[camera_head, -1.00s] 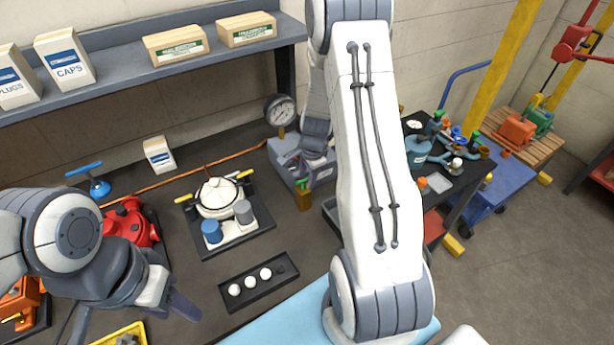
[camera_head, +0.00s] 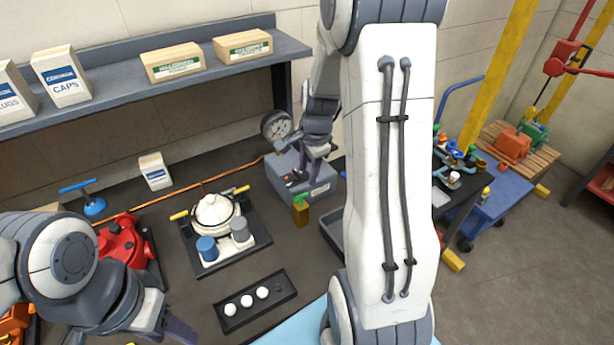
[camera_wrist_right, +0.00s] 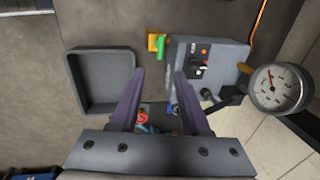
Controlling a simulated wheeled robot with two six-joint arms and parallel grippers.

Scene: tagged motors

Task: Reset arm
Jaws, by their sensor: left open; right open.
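My right arm (camera_head: 392,180) stands tall across the middle of the head view. Its gripper (camera_head: 305,178) hangs by the grey control box (camera_head: 308,185), partly hidden by its own wrist. In the right wrist view my right gripper (camera_wrist_right: 160,80) is open, with nothing between its purple fingertips. The control box (camera_wrist_right: 205,68) lies just right of the fingers there. My left gripper (camera_head: 182,334) is at the bottom left of the head view, partly cut off by the frame edge, open with no object seen in it.
A pressure gauge (camera_wrist_right: 276,88) sits right of the box, and an empty dark tray (camera_wrist_right: 101,82) left of the fingers. A black tray (camera_head: 256,304) of white balls and a white pump (camera_head: 215,215) lie on the bench, under a shelf (camera_head: 130,92).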

